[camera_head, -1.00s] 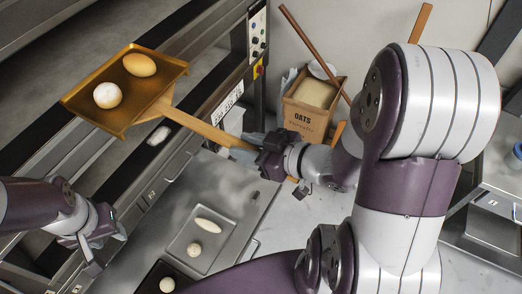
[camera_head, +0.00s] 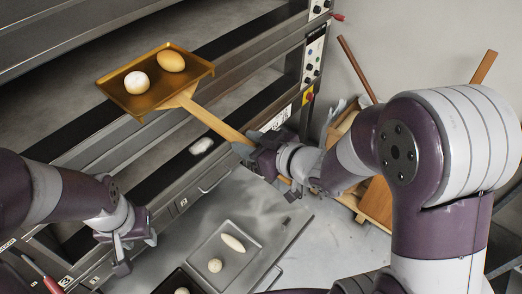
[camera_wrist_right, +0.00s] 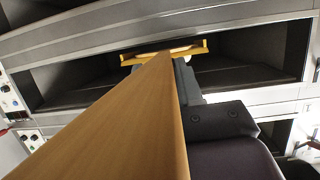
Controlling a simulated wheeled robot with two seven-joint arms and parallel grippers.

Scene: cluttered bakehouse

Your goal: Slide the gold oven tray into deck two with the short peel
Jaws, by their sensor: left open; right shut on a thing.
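The gold oven tray (camera_head: 155,98) carries a round white dough ball (camera_head: 137,82) and a tan oval loaf (camera_head: 171,61). It rests on the head of the short wooden peel (camera_head: 213,122), in front of the oven's deck openings. The tray's gold edge also shows in the right wrist view (camera_wrist_right: 165,53), before a dark deck opening (camera_wrist_right: 240,52). My right gripper (camera_head: 262,160) is shut on the peel's handle. My left gripper (camera_head: 123,245) is open and empty, low at the left before the oven front. Which opening is deck two I cannot tell.
A grey tray (camera_head: 222,258) with dough pieces lies on the metal surface below. A white lump (camera_head: 201,146) sits on the oven's lower ledge. The control panel (camera_head: 314,55) is right of the openings. A wooden crate (camera_head: 340,130) stands behind my right arm.

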